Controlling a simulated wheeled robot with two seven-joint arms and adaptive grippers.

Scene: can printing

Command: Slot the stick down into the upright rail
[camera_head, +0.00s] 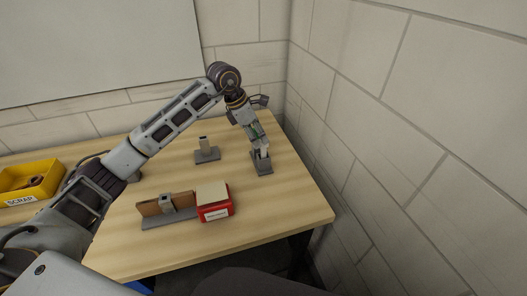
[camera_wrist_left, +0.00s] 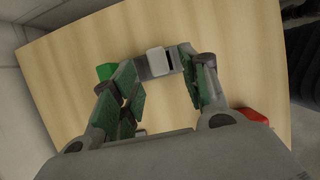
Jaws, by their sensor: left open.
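My left gripper (camera_head: 261,146) is open at the back right of the table, pointing down over a small upright fixture with a grey base (camera_head: 262,168). In the left wrist view, the jaws stand apart with green inner pads, and a pale block with a dark slot (camera_wrist_left: 157,62) shows between and beyond the fingertips. I cannot tell whether the pads touch it. Which piece is the stick and which the rail is unclear; no separate stick can be made out. My right gripper is not in view.
A red box with a beige top (camera_head: 214,205) stands near the front. Beside it is a brown board (camera_head: 150,205) on a grey stand. A yellow scrap bin (camera_head: 35,185) sits at the left. Walls close in behind and right. The table's front right is clear.

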